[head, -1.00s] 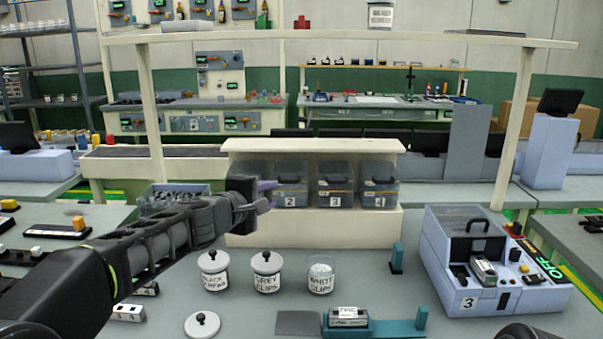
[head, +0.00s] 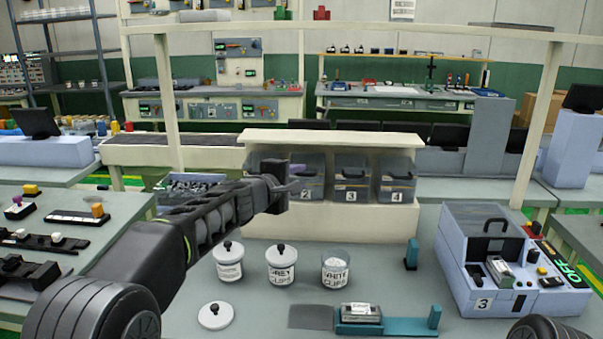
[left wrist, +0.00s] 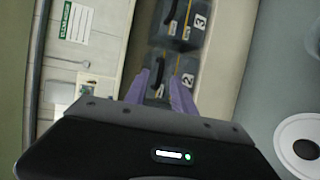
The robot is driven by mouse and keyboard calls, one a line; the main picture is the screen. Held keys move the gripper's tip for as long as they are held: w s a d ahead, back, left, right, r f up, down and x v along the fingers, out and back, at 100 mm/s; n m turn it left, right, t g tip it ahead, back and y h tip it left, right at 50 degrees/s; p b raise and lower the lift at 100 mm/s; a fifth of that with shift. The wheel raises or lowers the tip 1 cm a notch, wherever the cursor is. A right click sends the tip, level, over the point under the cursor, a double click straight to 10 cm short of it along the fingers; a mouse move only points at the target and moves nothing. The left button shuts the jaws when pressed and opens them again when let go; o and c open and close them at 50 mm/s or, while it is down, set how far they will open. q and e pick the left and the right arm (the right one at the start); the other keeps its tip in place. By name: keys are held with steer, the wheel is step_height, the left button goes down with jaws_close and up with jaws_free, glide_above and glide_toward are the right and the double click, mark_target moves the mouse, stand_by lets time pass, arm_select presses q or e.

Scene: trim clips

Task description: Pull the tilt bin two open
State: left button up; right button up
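Tilt bin two (head: 313,179) is a grey, clear-topped bin with a "2" label, in the cream rack beside bins 3 and 4. Its front looks level with theirs, so it appears closed. My left gripper (head: 297,181) is at the left side of its front and covers part of it. In the left wrist view, the two purple fingers (left wrist: 163,78) are apart, with part of the dark front of bin two (left wrist: 186,92) behind and between them. I cannot tell whether they touch it. My right gripper is out of view.
Bins 3 (head: 351,180) and 4 (head: 397,181) stand right of bin two under the rack's top shelf (head: 335,138). White jars (head: 282,267) stand in front on the grey table. A blue-grey machine (head: 470,245) is at the right.

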mark_target(307, 179)
arm_select(q)
steer(key=shift+p+x, duration=0.3)
steer(key=shift+x, duration=0.95)
steer(key=shift+c, duration=0.4)
jaws_close()
